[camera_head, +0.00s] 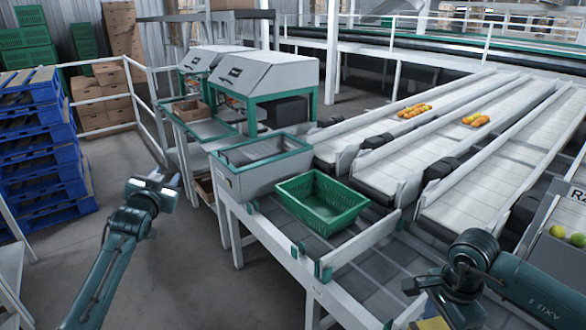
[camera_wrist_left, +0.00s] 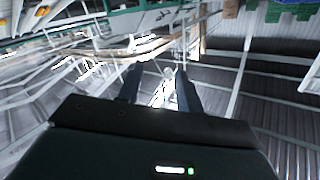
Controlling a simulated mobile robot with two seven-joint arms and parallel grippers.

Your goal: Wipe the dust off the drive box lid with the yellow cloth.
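A green crate (camera_head: 322,202) sits on the conveyor frame beside the grey box. Hooded machines (camera_head: 268,75) stand behind. Belts (camera_head: 450,150) carry orange fruit (camera_head: 414,111). Blue pallets (camera_head: 42,150) are stacked at left, beside a white railing (camera_head: 140,95). Grey floor is free around my left arm.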

